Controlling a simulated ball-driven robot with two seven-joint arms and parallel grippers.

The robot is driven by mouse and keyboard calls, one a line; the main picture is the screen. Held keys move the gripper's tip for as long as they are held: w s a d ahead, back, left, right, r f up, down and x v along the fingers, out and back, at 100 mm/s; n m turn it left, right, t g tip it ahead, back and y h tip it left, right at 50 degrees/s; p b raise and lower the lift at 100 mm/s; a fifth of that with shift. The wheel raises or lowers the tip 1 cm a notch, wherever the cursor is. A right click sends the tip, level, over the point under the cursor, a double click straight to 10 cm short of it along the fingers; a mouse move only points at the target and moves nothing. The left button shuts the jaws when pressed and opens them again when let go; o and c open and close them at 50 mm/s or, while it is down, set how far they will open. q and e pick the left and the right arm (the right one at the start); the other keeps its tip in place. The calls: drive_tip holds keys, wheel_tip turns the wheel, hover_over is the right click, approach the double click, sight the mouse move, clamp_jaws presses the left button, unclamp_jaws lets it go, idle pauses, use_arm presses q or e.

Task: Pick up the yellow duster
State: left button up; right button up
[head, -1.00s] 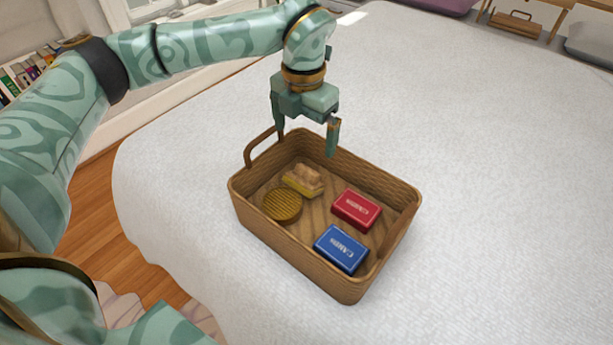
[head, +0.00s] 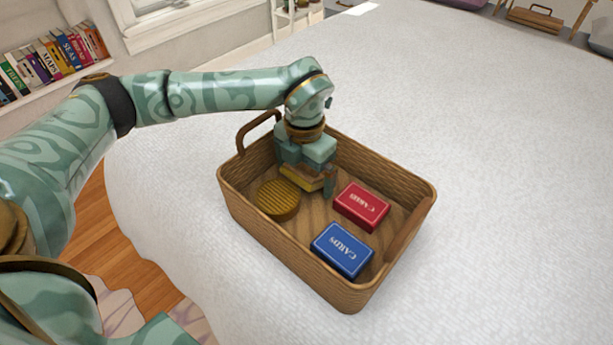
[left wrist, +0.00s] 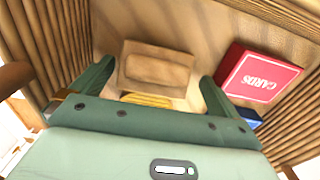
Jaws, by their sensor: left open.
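The yellow duster (head: 302,184), a block with a tan top and yellow underside, lies in the wicker basket (head: 284,253), partly hidden under my left gripper (head: 306,180). In the left wrist view its tan top (left wrist: 157,68) shows between the two fingers of my left gripper (left wrist: 156,74), one on each side. The gripper is open, pointing down into the basket, and small gaps show beside the duster. My right gripper is not in view.
A round ribbed yellow object (head: 278,198) lies close beside the duster. A red card box (head: 361,207) and a blue card box (head: 342,250) lie in the basket. The basket walls and handle surround the gripper.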

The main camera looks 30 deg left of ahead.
use_arm(q)
drive_tip(key=shift+r, duration=0.15)
drive_tip(key=c, duration=1.1)
drive_tip(key=shift+r, duration=0.1)
